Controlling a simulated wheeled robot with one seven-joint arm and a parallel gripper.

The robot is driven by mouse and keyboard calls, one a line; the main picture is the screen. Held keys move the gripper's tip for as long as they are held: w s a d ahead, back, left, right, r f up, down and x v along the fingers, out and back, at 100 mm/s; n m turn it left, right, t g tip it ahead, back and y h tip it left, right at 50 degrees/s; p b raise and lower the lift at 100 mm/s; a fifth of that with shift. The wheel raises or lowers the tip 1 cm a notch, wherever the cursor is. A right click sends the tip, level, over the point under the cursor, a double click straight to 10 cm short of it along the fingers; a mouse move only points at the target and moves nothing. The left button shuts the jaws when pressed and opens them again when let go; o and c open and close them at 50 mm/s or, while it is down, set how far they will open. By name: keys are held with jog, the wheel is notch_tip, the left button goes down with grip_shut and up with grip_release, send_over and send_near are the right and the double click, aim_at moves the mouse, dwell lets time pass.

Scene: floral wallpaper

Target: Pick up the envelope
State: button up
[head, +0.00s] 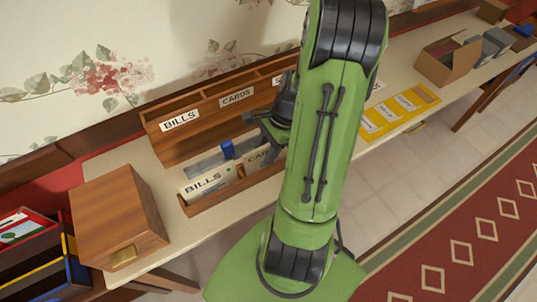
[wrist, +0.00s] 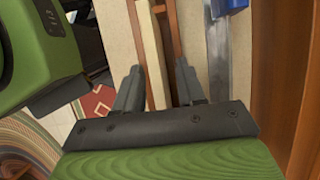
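A wooden letter sorter (head: 232,191) stands on the long table, with pale pieces marked BILLS (head: 205,184) and, partly hidden, CA at its front. I cannot pick out an envelope for certain. My gripper (head: 262,128) is over the sorter near the CARDS label, its fingers partly hidden by my green arm. In the wrist view my gripper (wrist: 158,85) is open, its two dark fingers apart. A thin cream strip (wrist: 150,50) and a wooden divider (wrist: 169,45) run between the fingers. I cannot tell whether the fingers touch them.
A wooden box (head: 118,215) stands left of the sorter. A yellow tray (head: 400,112) and an open cardboard box (head: 447,62) are farther right. The wallpapered wall is close behind.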

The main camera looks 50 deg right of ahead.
jog(key=shift+f, duration=0.1)
grip_shut()
dwell(0.3)
